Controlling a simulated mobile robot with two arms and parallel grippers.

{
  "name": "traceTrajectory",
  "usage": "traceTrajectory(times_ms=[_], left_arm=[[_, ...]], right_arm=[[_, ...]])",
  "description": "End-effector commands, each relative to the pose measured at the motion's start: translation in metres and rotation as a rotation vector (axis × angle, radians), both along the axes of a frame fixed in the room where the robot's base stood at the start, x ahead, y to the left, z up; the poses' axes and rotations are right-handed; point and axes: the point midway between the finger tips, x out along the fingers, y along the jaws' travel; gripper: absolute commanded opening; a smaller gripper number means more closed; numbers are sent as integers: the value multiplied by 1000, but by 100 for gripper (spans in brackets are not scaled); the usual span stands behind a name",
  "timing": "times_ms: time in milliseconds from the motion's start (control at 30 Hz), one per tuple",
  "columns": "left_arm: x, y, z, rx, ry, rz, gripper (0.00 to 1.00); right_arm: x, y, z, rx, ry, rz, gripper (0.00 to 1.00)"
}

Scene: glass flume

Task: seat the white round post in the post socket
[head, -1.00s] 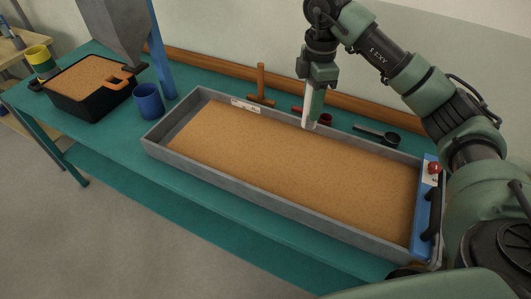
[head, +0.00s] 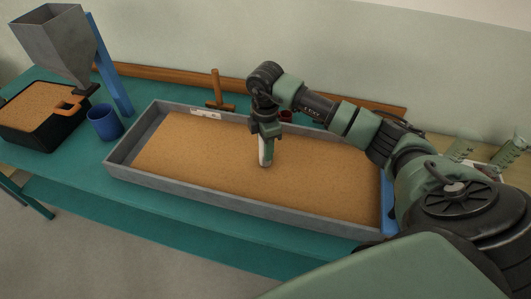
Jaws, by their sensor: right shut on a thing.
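My right gripper (head: 266,134) points down over the sand tray (head: 178,190), shut on the white round post (head: 265,151). The post is upright, and its lower end shows against the sand (head: 200,150) near the middle of the tray. I cannot tell whether the post's lower end touches the sand or hangs just above it. No post socket can be made out; the post and gripper may hide it. My left gripper is not in view.
A grey hopper (head: 58,48) on a blue stand, a black sand bin (head: 45,136) and a blue cup (head: 105,122) stand at the left. A wooden T-shaped tool (head: 216,90) is behind the tray.

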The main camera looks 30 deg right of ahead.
Motion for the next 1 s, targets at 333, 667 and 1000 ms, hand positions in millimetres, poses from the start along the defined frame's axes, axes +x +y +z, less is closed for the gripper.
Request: traceTrajectory(times_ms=[333,667,1000], left_arm=[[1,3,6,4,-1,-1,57],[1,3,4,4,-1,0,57],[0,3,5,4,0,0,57]], right_arm=[[0,0,-35,-1,0,1,0],[0,0,-38,-1,1,1,42],[-1,0,-37,-1,1,1,56]])
